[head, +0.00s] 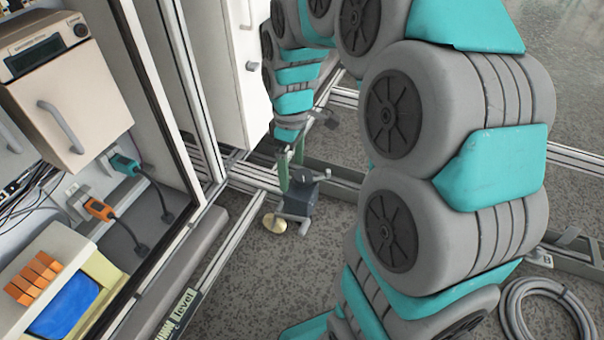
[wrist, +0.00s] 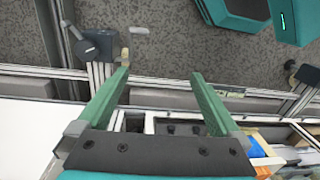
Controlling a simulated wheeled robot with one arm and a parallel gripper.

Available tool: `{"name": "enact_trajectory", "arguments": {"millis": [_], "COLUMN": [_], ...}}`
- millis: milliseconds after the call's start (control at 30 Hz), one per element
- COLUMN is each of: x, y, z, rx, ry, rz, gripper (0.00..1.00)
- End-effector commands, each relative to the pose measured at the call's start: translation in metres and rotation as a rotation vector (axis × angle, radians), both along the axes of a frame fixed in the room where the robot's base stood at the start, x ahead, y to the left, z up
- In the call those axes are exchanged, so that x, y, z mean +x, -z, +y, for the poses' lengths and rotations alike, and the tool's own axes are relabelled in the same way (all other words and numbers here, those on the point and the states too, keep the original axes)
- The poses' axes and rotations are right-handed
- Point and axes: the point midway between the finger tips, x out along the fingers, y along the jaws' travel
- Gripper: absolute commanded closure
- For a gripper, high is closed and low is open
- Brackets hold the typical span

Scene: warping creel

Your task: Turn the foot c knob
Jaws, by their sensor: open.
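A levelling foot with a dark grey block (head: 298,203) stands at the corner of the metal frame in the head view. A black knob with a lever-like grip (head: 308,176) sits on it, and a round brass disc (head: 275,223) is beside it near the floor. I see no readable letter on this foot. My gripper (head: 291,174) has its green fingers just above and left of the knob, partly overlapping the foot in this view. In the wrist view, my gripper (wrist: 161,74) is open and empty. The black knob (wrist: 88,47) lies up and left, outside the fingers.
An open cabinet with a beige box (head: 70,100), orange and teal plugs (head: 100,210) and a blue-topped tray (head: 66,305) stands at left. Frame rails run along the speckled floor. A foot marked B (head: 540,258) and a coiled hose (head: 548,310) are at right.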

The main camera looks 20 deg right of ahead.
Motion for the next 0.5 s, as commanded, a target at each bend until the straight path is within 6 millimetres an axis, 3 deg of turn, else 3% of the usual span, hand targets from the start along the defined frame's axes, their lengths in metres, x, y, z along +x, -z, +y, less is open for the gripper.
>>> {"name": "enact_trajectory", "arguments": {"millis": [200, 500], "x": [0.063, 0.136], "y": [0.046, 0.115], "z": [-0.021, -0.063], "rx": [0.015, 0.009], "ry": [-0.187, -0.430], "rz": [-0.027, -0.062], "gripper": [0.00, 0.00]}}
